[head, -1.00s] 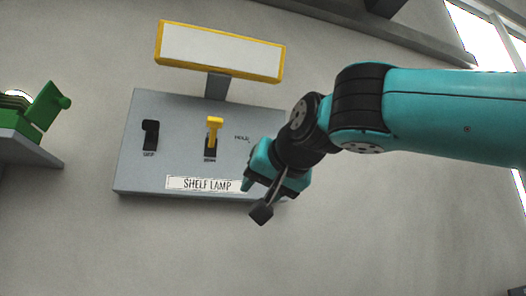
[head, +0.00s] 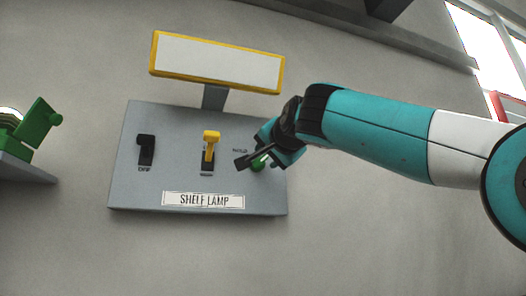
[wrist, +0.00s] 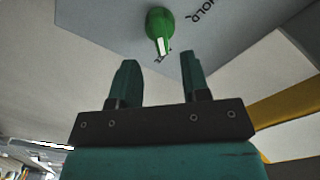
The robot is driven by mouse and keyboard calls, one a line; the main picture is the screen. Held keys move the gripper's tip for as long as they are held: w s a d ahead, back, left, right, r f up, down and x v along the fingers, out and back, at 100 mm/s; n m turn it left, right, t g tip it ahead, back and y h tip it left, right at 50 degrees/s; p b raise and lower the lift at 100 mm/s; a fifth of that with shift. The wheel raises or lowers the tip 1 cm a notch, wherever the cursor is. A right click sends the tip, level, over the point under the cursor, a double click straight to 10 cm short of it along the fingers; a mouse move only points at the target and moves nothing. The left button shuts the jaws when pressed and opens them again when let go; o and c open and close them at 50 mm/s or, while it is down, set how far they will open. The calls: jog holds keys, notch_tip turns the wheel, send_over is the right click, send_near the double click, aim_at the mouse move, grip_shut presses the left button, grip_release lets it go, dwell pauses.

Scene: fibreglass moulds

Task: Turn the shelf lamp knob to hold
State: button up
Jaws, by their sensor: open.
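The shelf lamp panel (head: 185,185) is a grey box on the wall with a "SHELF LAMP" label (head: 203,200). Its green knob (head: 258,162) is at the right, partly covered by my gripper (head: 264,148). In the wrist view the round green knob (wrist: 159,24) has a white-tipped pointer aimed down the picture at partly hidden lettering. The word "HOLD" (wrist: 201,12) is to the knob's upper right there, off the pointer's line. My gripper (wrist: 160,62) is open and empty, its two fingertips short of the knob and spread to either side of it.
A black switch (head: 145,150) marked "OFF" and a yellow lever (head: 210,146) stand on the panel left of the knob. A yellow-framed blank sign (head: 216,63) rises above the panel. A green object (head: 37,124) sits on a shelf (head: 22,167) at far left.

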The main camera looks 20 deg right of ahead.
aim_at(262, 160)
jog(key=w+p, duration=0.1)
jog(key=w, duration=0.3)
jog(key=shift+w+r+p, duration=0.15)
jog(key=shift+w+p, duration=0.05)
jog(key=shift+p, duration=0.2)
jog(key=shift+w, duration=0.5)
grip_shut()
